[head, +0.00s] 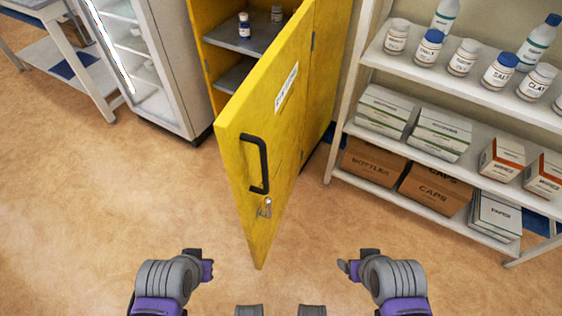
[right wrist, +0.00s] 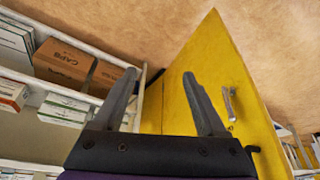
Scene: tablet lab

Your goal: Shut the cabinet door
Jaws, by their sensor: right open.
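The yellow cabinet (head: 225,15) stands at the back centre with its door (head: 275,120) swung wide open toward me. The door has a black handle (head: 264,165) and a metal lock with a key (head: 265,208) near its free edge. In the right wrist view the door (right wrist: 190,75) rises beyond my fingers, with the metal key (right wrist: 229,103) to their right. My right gripper (head: 345,268) is open and empty, right of the door and apart from it; its two fingers show in the right wrist view (right wrist: 160,78). My left gripper (head: 209,269) is left of the door; its fingers are unclear.
Bottles (head: 244,25) stand on the cabinet's inner shelf. A glass-fronted white cabinet (head: 180,70) is on the left, a white table (head: 60,60) beyond it. A white shelf rack (head: 390,190) with bottles and boxes stands right of the door. The floor (head: 130,190) in front is clear.

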